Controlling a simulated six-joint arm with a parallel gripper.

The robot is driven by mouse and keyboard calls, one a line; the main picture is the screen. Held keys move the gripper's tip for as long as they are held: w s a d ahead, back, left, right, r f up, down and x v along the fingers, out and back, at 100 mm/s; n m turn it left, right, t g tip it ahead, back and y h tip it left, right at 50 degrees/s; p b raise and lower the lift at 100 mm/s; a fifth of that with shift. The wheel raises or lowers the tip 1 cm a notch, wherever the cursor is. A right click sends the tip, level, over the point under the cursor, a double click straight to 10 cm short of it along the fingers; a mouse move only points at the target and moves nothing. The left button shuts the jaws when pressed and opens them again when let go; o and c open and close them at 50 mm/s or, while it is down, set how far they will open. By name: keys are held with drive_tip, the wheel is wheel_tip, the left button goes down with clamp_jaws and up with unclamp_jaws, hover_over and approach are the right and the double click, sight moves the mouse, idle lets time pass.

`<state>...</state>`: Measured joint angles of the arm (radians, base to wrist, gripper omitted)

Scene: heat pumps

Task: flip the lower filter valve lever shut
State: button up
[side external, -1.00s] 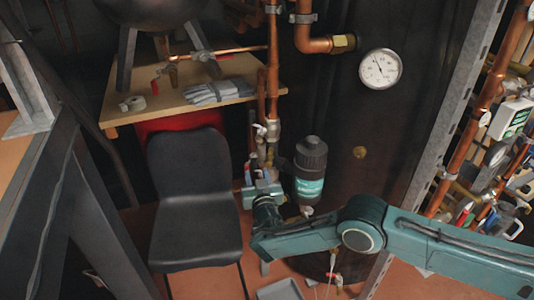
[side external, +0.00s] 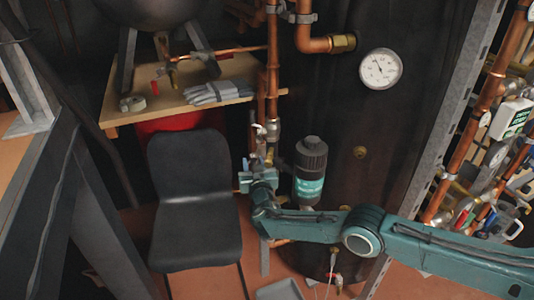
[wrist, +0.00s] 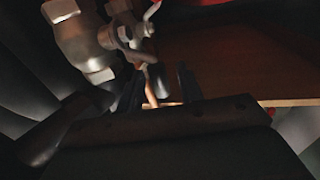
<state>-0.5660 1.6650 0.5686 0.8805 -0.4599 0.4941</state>
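The filter (side external: 310,170) is a dark-capped canister with a teal label, hanging upright beside the copper pipe. My gripper (side external: 257,172) is just left of the filter, at the lower pipe fittings. In the wrist view my gripper (wrist: 160,88) has its two dark fingers apart. A short grey and copper-coloured piece shows between them; I cannot tell whether it is the lower lever or whether a finger touches it. The fittings behind the gripper are partly hidden.
A dark chair (side external: 195,205) stands left of the gripper. A wooden shelf (side external: 160,104) with grey gloves (side external: 215,92) is above it. The large dark tank (side external: 380,130) with a gauge (side external: 380,68) stands behind the filter. A grey tray (side external: 280,290) is below.

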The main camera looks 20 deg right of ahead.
drive_tip(key=shift+w, duration=0.2)
clamp_jaws()
drive_tip(key=shift+s+t, duration=0.2)
drive_tip(key=shift+t, duration=0.2)
drive_tip(key=shift+s+t, duration=0.2)
drive_tip(key=shift+t, duration=0.1)
idle(0.4)
unclamp_jaws()
